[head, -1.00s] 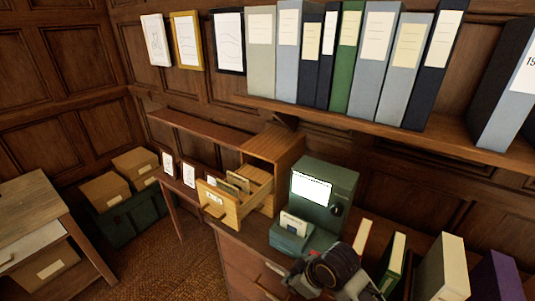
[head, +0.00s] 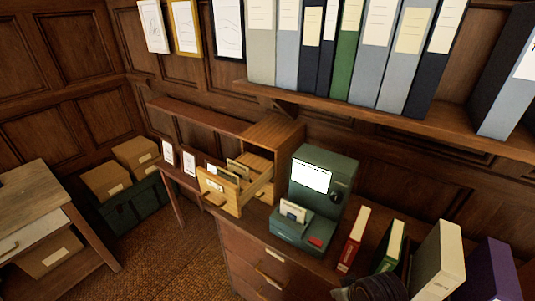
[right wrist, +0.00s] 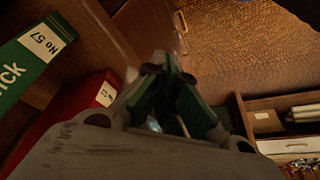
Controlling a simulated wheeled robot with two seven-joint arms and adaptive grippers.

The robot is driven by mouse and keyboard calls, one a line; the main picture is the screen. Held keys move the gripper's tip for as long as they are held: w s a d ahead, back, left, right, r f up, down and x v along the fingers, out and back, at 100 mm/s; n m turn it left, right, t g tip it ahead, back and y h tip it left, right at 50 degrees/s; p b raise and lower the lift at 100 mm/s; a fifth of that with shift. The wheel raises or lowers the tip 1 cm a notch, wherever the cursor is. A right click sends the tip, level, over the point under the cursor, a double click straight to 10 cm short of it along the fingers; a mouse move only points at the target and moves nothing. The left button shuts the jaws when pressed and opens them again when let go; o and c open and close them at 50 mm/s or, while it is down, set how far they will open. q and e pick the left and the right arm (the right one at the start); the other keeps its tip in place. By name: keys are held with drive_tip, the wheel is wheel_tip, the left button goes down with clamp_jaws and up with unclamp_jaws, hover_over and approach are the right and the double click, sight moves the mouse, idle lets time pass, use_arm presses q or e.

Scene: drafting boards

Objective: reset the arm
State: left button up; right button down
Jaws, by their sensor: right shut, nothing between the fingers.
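My right gripper shows in the right wrist view (right wrist: 163,65), with its fingers drawn together and nothing held between them. A green book (right wrist: 22,62) and a red book (right wrist: 75,120) stand to its left in that view. In the head view only a dark part of my right arm shows at the bottom edge, in front of the books; its fingertips cannot be made out there. My left gripper is not in view.
A green machine (head: 337,185) with a card in its slot stands on the wooden cabinet. Left of it a card drawer (head: 222,192) is pulled open. A red book (head: 353,240) and other books stand to the right. Binders (head: 373,50) line the shelf above.

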drive_tip(key=s+d+f+g+b, duration=0.1)
drive_tip(key=s+f, duration=0.1)
drive_tip(key=f, duration=1.6)
drive_tip(key=s+d+f+g+b, duration=0.1)
drive_tip(key=s+f, duration=0.1)
drive_tip(key=f, duration=1.6)
drive_tip(key=s+d+f+b, duration=0.1)
drive_tip(key=s+d+f, duration=0.1)
drive_tip(key=s+f, duration=0.8)
drive_tip(key=s+d+f+b, duration=0.1)
drive_tip(key=s+d+f, duration=0.1)
drive_tip(key=s+f, duration=0.9)
drive_tip(key=shift+s+d+f+m+g+h, duration=0.2)
drive_tip(key=shift+s+m+g+h, duration=0.15)
drive_tip(key=shift+s, duration=0.45)
